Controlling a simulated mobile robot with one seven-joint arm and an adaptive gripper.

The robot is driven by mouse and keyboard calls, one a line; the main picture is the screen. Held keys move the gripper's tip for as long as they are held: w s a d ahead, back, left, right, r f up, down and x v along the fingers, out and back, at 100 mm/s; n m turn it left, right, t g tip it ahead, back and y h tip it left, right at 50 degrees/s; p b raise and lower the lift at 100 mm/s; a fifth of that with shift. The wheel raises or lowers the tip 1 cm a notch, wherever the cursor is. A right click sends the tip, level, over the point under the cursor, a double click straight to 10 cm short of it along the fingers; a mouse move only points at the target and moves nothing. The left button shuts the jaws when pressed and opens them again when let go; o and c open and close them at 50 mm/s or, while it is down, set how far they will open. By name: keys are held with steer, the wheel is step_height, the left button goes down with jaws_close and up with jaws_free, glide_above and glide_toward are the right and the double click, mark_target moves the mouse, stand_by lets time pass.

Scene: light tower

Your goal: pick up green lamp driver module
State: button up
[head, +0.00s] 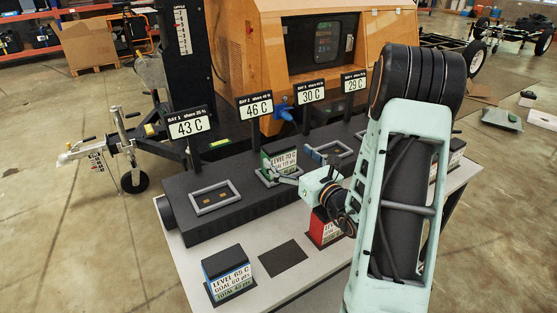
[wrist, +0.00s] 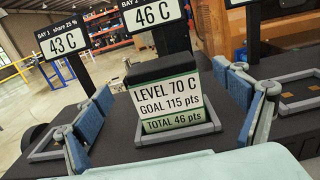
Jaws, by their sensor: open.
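The green lamp driver module (head: 280,160) is a dark-topped block with a green-striped white label, seated in the bay 2 frame under the 46 C sign. In the wrist view the module (wrist: 165,98) stands upright, its label reading LEVEL 70 C, GOAL 115 pts, TOTAL 46 pts. My gripper (head: 290,168) is at the module, coming from the front right in the head view. In the wrist view my gripper (wrist: 170,92) is open, with one blue-padded finger on each side of the module and visible gaps. The module's lower back is hidden.
The bay 1 frame (head: 215,197) is empty, as is the bay 3 frame (head: 335,152). A blue module (head: 229,274) and a red module (head: 322,228) stand on the front table, with a bare dark pad (head: 283,257) between them. Sign posts rise behind the bays.

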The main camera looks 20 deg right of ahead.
steer(key=w, duration=0.3)
steer(key=w+a, duration=0.1)
steer(key=w, duration=0.1)
steer(key=shift+w+r, duration=0.15)
steer(key=c, duration=1.7)
steer(key=shift+r, duration=0.1)
steer(key=shift+c, duration=0.5)
